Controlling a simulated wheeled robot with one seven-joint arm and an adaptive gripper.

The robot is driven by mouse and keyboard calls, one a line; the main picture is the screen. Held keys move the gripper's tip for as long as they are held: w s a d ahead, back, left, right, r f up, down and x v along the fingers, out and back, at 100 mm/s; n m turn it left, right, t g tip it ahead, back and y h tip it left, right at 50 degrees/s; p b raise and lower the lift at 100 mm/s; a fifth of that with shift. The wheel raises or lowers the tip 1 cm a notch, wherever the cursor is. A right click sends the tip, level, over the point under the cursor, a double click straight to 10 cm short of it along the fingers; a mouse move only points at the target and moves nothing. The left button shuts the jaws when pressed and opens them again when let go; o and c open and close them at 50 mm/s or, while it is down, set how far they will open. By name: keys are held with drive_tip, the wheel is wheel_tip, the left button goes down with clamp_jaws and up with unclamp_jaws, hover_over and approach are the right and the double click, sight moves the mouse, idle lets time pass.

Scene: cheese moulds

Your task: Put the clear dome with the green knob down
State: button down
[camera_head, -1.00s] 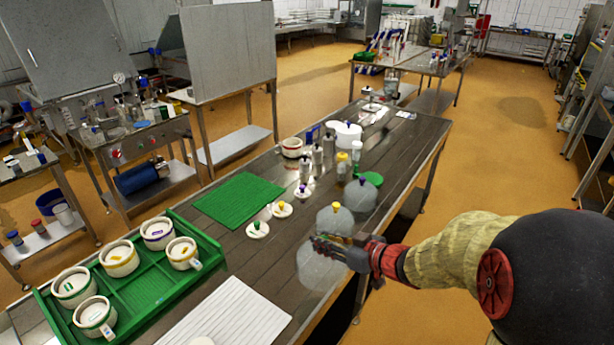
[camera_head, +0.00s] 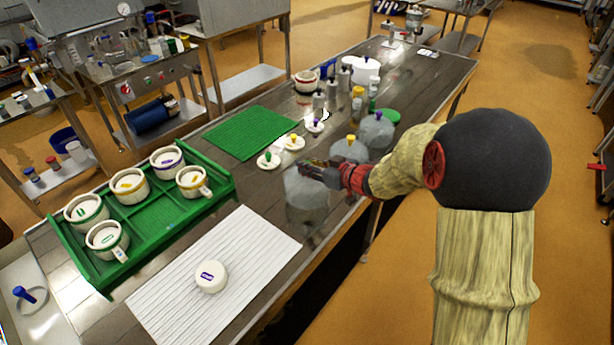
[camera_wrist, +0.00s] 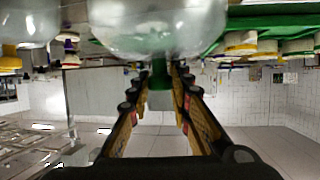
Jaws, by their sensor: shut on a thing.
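The clear dome (camera_head: 306,203) with the green knob is at the table's right edge, in front of the other domes. In the wrist view, which is upside down, the clear dome (camera_wrist: 158,22) is upright with its green knob (camera_wrist: 158,78) between the fingers. My gripper (camera_head: 313,170) is shut on that knob from the right side; it also shows in the wrist view (camera_wrist: 156,70). The dome's bottom rim is cut off in the wrist view, and I cannot tell whether it touches the table.
A yellow-knobbed dome (camera_head: 350,150) and a dark-knobbed dome (camera_head: 377,131) stand just behind. Small knobbed lids (camera_head: 268,161) lie to the left, by the green mat (camera_head: 245,130). A green tray (camera_head: 160,212) holds several moulds.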

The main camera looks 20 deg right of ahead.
drive_tip(key=shift+w+a+f, duration=0.15)
drive_tip(key=shift+w+f, duration=0.1)
drive_tip(key=shift+f, duration=0.05)
wheel_tip(320, 180, down, 3)
drive_tip(key=shift+w+f+b, duration=0.1)
drive_tip(key=shift+f+b, duration=0.1)
drive_tip(key=shift+b, duration=1.05)
drive_tip(key=shift+r, duration=0.1)
drive_tip(key=c, duration=2.1)
unclamp_jaws()
drive_tip(key=shift+f, duration=0.2)
drive_tip(key=o, duration=0.5)
